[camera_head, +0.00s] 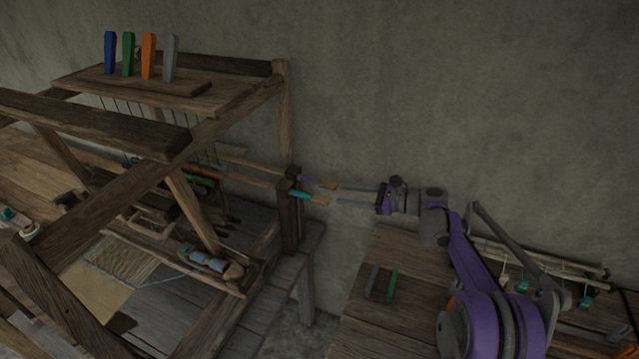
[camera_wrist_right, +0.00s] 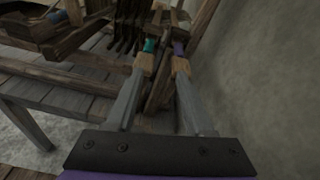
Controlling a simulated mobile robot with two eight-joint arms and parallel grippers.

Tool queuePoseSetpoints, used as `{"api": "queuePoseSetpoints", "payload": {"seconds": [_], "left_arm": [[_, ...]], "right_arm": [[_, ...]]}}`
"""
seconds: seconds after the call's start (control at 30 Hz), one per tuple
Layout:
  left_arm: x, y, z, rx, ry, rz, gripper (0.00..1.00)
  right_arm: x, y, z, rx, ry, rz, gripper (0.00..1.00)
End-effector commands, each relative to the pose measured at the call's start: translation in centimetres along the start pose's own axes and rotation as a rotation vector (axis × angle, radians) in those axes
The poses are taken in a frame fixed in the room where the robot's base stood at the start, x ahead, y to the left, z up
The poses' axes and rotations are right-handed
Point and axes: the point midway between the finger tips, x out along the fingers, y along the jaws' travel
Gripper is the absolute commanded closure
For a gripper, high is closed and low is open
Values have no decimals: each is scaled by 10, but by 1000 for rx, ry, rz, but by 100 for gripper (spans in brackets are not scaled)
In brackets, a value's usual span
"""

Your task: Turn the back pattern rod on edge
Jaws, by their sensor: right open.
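Two pattern rods stick out to the right past the loom's dark post. The back one, nearer the wall, has a purple band (camera_head: 312,182) and a bare wooden end; the front one has a teal band (camera_head: 300,195). My right gripper (camera_head: 337,195) is open to the right of both rod ends, fingers pointing at them. In the wrist view the purple-banded rod (camera_wrist_right: 180,64) lines up with the right finger and the teal-banded rod (camera_wrist_right: 146,62) with the left finger. Whether a finger touches a rod is unclear. My left gripper is out of view.
The loom's dark post (camera_head: 290,222) stands just left of the rod ends. A side table (camera_head: 350,325) below my right arm holds a grey and a green piece (camera_head: 391,286), with strung rods (camera_head: 545,258) at its back. The wall runs close behind.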

Motion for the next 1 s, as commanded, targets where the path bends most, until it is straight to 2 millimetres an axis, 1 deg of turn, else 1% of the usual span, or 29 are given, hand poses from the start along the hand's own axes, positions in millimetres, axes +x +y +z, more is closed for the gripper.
{"api": "queuePoseSetpoints", "payload": {"seconds": [0.03,0.13,0.27,0.37,0.47,0.8,0.9,1.0], "left_arm": [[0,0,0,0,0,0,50],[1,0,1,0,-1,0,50],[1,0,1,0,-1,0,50],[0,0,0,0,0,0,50],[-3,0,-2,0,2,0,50],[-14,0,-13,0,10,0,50],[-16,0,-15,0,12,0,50],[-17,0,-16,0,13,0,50]], "right_arm": [[1,-11,-9,53,-47,-7,48],[1,-24,-16,138,-122,-15,48],[0,-32,-21,194,-175,-16,48],[6,-34,-21,208,-186,-15,48],[18,-35,-17,208,-187,-15,48],[80,-37,-5,205,-186,-14,48],[93,-37,-3,205,-185,-15,48],[101,-38,-2,206,-185,-16,48]]}}
